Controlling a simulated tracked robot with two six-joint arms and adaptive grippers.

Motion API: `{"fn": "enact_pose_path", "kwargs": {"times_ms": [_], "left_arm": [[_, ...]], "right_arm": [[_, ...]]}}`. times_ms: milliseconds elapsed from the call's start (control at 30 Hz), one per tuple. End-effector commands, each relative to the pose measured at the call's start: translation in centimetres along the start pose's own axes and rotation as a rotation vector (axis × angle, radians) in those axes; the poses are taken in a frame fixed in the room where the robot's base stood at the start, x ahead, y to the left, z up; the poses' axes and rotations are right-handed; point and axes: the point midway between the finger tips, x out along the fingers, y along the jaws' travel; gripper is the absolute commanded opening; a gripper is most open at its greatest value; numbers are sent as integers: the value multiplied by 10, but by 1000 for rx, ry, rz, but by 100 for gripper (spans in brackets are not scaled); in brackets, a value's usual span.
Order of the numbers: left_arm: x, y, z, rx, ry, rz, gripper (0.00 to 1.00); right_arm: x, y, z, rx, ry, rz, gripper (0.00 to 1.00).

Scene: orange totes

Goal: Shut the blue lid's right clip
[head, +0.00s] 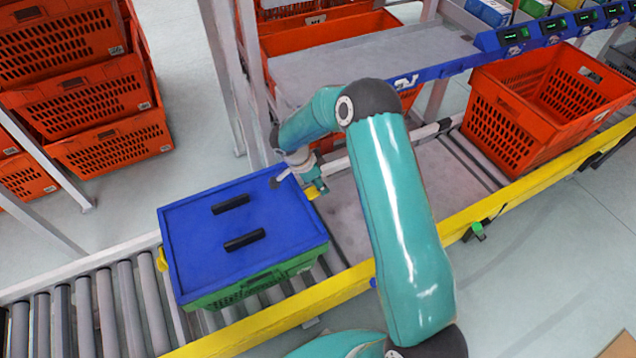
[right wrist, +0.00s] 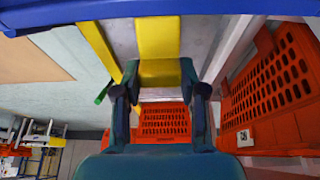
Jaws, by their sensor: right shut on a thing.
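The blue lid (head: 190,235) lies on a green crate (head: 240,288) on the roller conveyor, with two black handles on top. Its yellow left clip (head: 162,259) shows at the left edge. My right gripper (head: 317,188) is at the lid's right edge, partly hidden by its own wrist. In the right wrist view the yellow right clip (right wrist: 159,38) runs down from the blue lid edge and its lower part sits between my two fingers (right wrist: 159,74), which are shut on it. The clip's exact angle to the crate wall cannot be told. My left gripper is not in view.
A yellow rail (head: 300,306) runs along the conveyor's near side. An orange tote (head: 500,128) stands further right on the conveyor. A grey shelf (head: 370,62) with a blue edge is behind my right arm. Stacked orange totes (head: 115,142) stand at the back left.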

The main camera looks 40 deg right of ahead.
Motion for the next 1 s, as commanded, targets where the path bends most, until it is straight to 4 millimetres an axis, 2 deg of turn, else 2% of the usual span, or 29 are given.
{"fn": "enact_pose_path", "kwargs": {"times_ms": [367, 767, 1000], "left_arm": [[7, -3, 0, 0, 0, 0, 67], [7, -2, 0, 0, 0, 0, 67], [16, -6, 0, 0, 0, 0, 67]], "right_arm": [[9, -1, -7, 7, -149, -2, 6], [29, -1, -12, 14, -500, -2, 6], [45, 0, -10, 13, -728, -1, 6]]}}
